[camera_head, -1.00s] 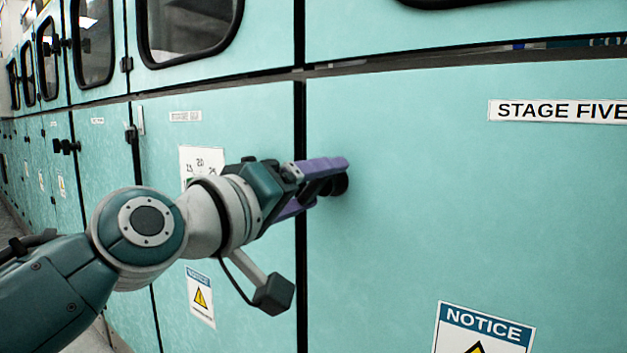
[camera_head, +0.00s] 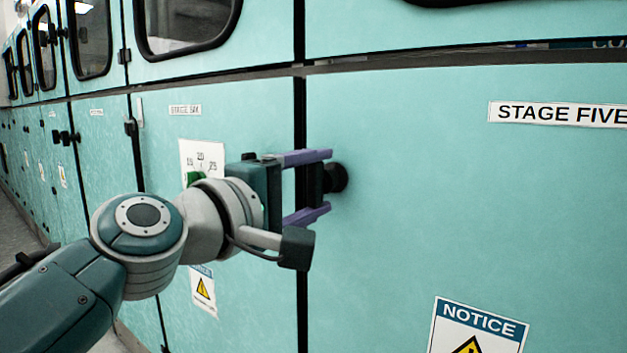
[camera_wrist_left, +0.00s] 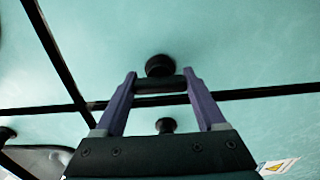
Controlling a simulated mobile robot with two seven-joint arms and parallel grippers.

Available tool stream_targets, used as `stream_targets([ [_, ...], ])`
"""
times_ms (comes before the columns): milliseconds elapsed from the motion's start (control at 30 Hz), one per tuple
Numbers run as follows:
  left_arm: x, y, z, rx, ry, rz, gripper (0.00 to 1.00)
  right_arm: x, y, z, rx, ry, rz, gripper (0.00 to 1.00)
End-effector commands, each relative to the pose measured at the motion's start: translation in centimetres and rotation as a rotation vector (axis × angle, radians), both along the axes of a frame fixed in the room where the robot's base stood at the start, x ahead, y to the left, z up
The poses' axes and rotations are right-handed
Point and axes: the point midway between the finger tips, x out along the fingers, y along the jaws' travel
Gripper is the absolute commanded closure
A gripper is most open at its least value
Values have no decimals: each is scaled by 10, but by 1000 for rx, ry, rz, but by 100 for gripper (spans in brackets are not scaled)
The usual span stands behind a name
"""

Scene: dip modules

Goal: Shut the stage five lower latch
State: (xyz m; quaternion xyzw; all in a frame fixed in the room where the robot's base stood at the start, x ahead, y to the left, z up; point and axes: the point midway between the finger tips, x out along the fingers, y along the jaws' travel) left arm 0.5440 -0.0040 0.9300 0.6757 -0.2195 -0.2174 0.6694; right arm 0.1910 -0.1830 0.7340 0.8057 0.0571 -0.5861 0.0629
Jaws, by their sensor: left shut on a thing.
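The stage five lower latch is a black round knob with a bar-like handle (camera_head: 315,184) on the teal stage five lower door (camera_head: 450,220), just right of the black vertical seam. My left gripper (camera_head: 329,181) has its two purple fingers one above and one below the handle, shut on its ends. In the left wrist view the black bar (camera_wrist_left: 160,86) spans between the fingertips, with the round base (camera_wrist_left: 159,66) just beyond. In the head view the bar looks about upright and overlaps the seam side. My right gripper is not in view.
A STAGE FIVE label (camera_head: 560,112) is at upper right and a NOTICE sign (camera_head: 477,328) below. Windowed upper doors (camera_head: 188,25) run above. The door face right of the latch is clear.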

Motion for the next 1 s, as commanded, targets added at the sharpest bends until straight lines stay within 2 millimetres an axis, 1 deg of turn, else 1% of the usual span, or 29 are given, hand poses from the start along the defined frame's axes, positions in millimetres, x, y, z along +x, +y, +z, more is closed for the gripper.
stream_targets([
  [533, 0, 0, 0, -24, 18, -1, 83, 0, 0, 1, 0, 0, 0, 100],
  [567, 0, 0, 0, -24, 18, -1, 26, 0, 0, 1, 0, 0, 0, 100],
  [800, 0, 0, 0, -22, 16, 0, 0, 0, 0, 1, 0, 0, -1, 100],
  [1000, 0, 0, 0, -20, 15, 0, 0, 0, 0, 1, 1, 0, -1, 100],
])
